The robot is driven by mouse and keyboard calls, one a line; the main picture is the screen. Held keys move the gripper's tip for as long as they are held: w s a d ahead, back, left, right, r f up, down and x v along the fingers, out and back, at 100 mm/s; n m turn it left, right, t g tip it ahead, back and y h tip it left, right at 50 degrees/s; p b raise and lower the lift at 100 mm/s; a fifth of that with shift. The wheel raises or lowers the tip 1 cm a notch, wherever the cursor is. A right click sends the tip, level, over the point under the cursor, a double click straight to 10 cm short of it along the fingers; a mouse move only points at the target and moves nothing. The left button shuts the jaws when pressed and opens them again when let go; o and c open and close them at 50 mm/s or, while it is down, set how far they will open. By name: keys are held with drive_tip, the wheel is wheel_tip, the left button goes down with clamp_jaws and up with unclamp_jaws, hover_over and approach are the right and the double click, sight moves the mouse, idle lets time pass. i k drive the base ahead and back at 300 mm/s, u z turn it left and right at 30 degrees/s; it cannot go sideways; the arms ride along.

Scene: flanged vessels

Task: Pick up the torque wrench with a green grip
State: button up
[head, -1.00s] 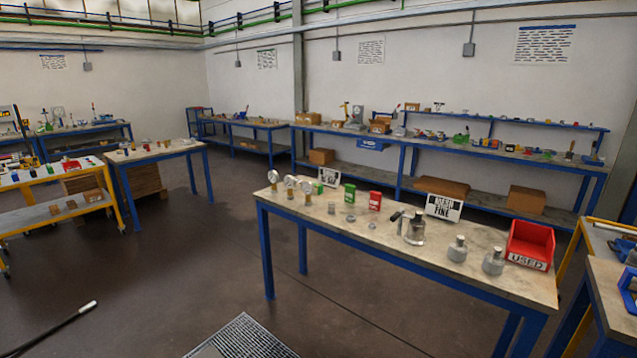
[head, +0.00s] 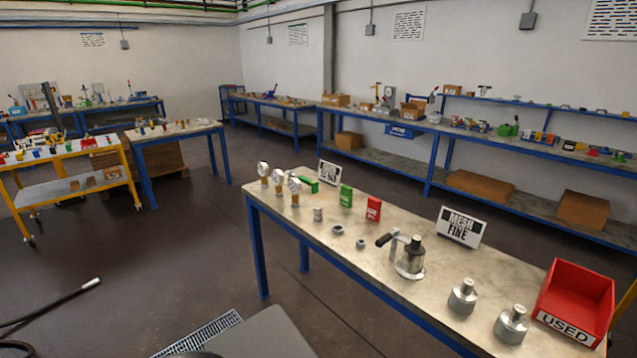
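Small tools on the far benches are too small to tell apart. My gripper is not in view.
A blue-legged table (head: 330,262) stands close, bearing gauges (head: 278,178), a green box (head: 346,196), a red box (head: 373,208), metal vessels (head: 411,258) and a red USED bin (head: 577,296). A yellow cart (head: 62,188) and long back bench (head: 390,150) stand beyond. Open floor lies left; a black hose (head: 50,302) crosses it.

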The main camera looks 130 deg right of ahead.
sight(315, 186)
drive_tip(key=u, duration=0.15)
drive_tip(key=k, duration=0.4)
drive_tip(key=z, duration=0.7)
